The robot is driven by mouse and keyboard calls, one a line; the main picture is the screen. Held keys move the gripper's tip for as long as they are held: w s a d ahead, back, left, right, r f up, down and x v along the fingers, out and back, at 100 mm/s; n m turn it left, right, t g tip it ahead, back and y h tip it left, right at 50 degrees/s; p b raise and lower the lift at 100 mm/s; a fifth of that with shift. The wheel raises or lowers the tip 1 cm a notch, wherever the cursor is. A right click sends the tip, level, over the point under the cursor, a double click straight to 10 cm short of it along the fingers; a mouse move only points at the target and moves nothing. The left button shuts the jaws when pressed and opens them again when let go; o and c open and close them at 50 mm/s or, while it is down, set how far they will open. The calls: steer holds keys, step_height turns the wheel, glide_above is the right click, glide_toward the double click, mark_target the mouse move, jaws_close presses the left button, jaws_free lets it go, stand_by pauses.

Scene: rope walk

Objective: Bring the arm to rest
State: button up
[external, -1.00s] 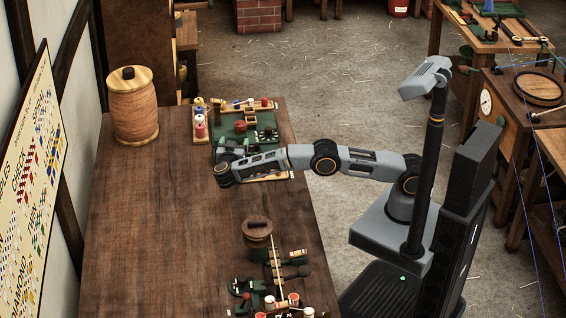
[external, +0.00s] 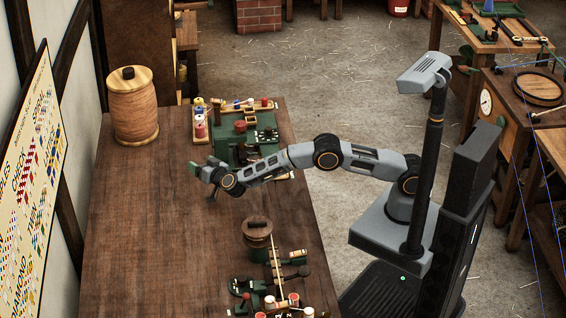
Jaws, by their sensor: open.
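My gripper (external: 202,179) is over the wooden table (external: 150,220), to the left of the near end of the green-lined tray (external: 198,140). Its fingers are apart and I see nothing between them. My arm reaches left from my base across the table's right edge, with a bend at its middle joint. The wrist hides part of the table. I cannot tell exactly how high the gripper is above the tabletop.
The tray holds a green box (external: 226,150), a red knob and several spools. A large wooden spool (external: 134,105) stands at the back left. A lidded wooden pot (external: 258,237) and green-based tools (external: 247,289) are at the front right. The table's left and middle are clear.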

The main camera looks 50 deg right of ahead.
steer(key=s+d+r+n+g+y+p, duration=0.1)
steer(key=s+d+r+g, duration=0.2)
steer(key=s+d, duration=0.8)
steer(key=s+d+r+n+g+y+p, duration=0.1)
steer(key=s+d+r+g, duration=0.3)
steer(key=s+d, duration=0.8)
steer(key=s+d+r+n+g+y+p, duration=0.1)
steer(key=s+d+r+g, duration=0.3)
steer(key=s+d, duration=0.7)
steer(key=s+n+g, duration=0.1)
steer(key=s+g, duration=0.1)
steer(key=s, duration=0.5)
steer(key=shift+d, duration=0.2)
steer(key=shift+n, duration=0.3)
steer(key=shift+c, duration=0.4)
